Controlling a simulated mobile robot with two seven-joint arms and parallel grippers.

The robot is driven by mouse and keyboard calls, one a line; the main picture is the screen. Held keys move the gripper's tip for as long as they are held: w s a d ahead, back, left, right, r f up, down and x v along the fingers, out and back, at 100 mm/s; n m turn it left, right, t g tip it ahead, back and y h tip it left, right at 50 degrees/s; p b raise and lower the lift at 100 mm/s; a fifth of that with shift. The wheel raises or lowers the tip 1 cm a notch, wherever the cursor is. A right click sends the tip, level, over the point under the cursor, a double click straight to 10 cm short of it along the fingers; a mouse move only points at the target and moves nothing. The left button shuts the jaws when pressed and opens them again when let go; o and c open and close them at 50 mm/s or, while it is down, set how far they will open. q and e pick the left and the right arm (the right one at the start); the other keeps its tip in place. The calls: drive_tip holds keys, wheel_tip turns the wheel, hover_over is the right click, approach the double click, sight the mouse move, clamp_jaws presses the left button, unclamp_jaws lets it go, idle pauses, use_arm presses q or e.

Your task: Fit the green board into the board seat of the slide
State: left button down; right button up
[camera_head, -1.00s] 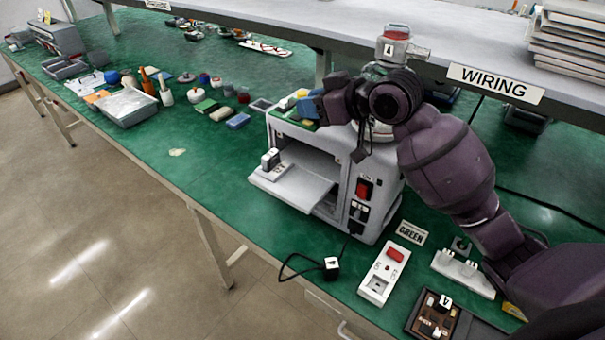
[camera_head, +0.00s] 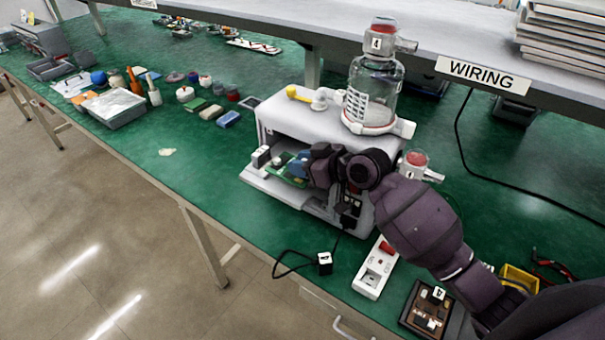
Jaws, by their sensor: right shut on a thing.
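The white pump housing (camera_head: 305,122) stands on the bench, open at its front. Its slide (camera_head: 272,191) is drawn out of the opening and carries a small upright white part (camera_head: 261,156) at its left. My right gripper (camera_head: 309,166) is shut on the green board (camera_head: 291,170) and holds it over the slide, in front of the opening. The board seat is hidden by the board and gripper; I cannot tell whether the board touches the slide. My left gripper is not in view.
A clear canister (camera_head: 375,90) stands on the housing's right top.

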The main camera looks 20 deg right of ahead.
drive_tip(key=shift+f, duration=1.65)
drive_tip(key=shift+f, duration=0.15)
drive_tip(key=o, duration=0.9)
drive_tip(key=shift+o, duration=0.2)
drive_tip(key=v, duration=1.2)
drive_tip(key=shift+r+b, duration=0.25)
drive_tip(key=shift+b, duration=0.05)
